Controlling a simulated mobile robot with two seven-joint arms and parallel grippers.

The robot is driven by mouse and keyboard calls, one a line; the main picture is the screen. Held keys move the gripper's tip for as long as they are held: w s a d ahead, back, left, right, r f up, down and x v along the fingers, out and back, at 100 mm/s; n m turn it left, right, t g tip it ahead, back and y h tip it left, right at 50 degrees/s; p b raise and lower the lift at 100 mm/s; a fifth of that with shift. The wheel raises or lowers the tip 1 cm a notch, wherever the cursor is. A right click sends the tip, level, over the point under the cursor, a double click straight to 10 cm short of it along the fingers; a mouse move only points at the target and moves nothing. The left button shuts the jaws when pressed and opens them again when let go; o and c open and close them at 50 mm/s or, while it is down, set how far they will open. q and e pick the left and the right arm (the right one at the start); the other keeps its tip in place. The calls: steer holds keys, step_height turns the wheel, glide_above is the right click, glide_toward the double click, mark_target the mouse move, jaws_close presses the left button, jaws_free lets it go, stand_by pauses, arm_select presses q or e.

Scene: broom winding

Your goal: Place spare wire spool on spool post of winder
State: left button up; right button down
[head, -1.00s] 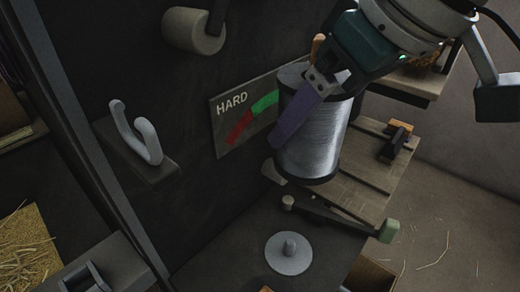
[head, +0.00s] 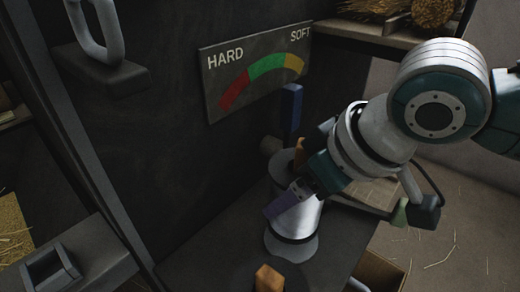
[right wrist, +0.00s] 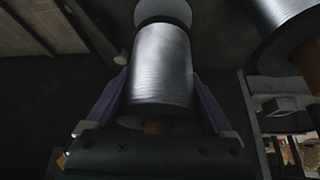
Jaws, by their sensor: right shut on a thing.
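The spare wire spool (head: 303,217) is silvery with dark rims and a wooden core, and stands upright in the head view. My right gripper (head: 298,203) is shut on its sides; both purple fingers flank the spool in the right wrist view (right wrist: 160,70). The spool is directly over the winder's round grey post plate (head: 305,250), covering the post. Whether it rests on the plate or hovers just above cannot be told. A grey disc also shows past the spool's far end in the right wrist view (right wrist: 163,11). My left gripper is not in view.
A HARD–SOFT gauge board (head: 258,68) is on the dark panel, with a blue upright piece (head: 292,106) below it. An orange-brown wooden piece (head: 270,279) is in front. Another spool (right wrist: 282,22) shows in the right wrist view.

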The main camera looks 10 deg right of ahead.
step_height(320, 180, down, 4)
steer(key=shift+f+b, duration=0.1)
steer(key=shift+b, duration=0.85)
jaws_free()
steer(key=shift+f, duration=0.1)
